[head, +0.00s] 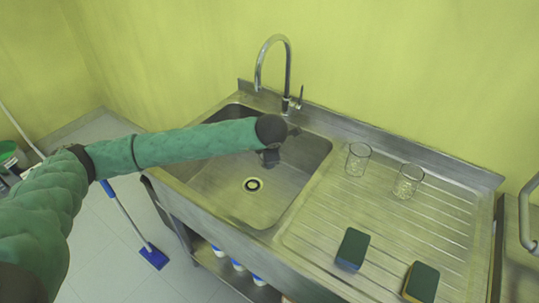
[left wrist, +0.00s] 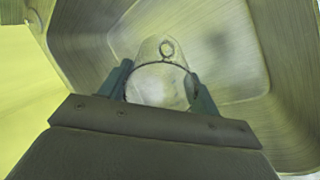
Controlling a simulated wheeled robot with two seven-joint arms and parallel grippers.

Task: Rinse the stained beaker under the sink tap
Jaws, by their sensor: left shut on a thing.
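My left arm reaches over the sink basin (head: 225,190) in the head view. My left gripper (head: 270,157) points down into the basin and is mostly hidden behind my wrist. In the left wrist view the gripper (left wrist: 161,88) is shut on a clear glass beaker (left wrist: 157,84), one finger on each side. The beaker's round rim faces the camera, and the inside looks hazy; I cannot make out a distinct stain. The chrome tap (head: 287,70) rises behind the basin, its spout curving forward near my wrist. I cannot tell whether water runs. My right gripper is not in view.
Two clear glasses (head: 357,160) (head: 407,181) stand on the ribbed drainboard (head: 400,225) right of the basin. Two green-topped sponges (head: 352,249) (head: 421,282) lie near its front. The basin's drain (head: 253,185) is uncovered. A blue-headed mop (head: 153,257) is on the floor at left.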

